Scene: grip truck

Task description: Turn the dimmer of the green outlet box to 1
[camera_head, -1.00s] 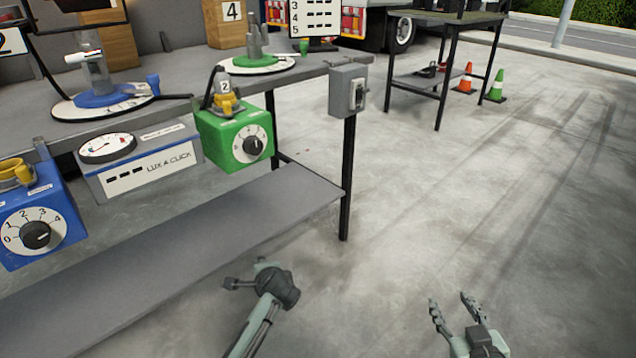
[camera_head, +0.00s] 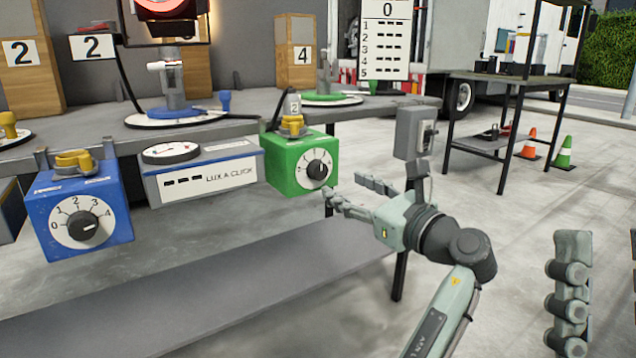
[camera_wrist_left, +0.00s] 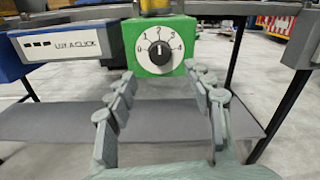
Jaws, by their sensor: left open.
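The green outlet box (camera_head: 284,177) hangs at the front edge of the workbench, with a white dial and a dark dimmer knob (camera_head: 317,170) on its front face. In the left wrist view the green box (camera_wrist_left: 137,62) is at the top centre, its dial numbered 0 to 4. The mark on the knob (camera_wrist_left: 159,53) points roughly up, near the 2. My left gripper (camera_head: 344,187) is open and empty, just in front of the box and slightly low. Its fingers (camera_wrist_left: 158,73) spread below and either side of the dial, apart from the knob. My right gripper (camera_head: 590,285) shows partly at the right edge.
A grey switch box (camera_head: 410,132) on the table corner stands close behind my left gripper. A LUX A CLICK meter box (camera_head: 205,178) and a blue outlet box (camera_head: 70,212) hang to the left. A lower grey shelf (camera_head: 190,300) runs beneath.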

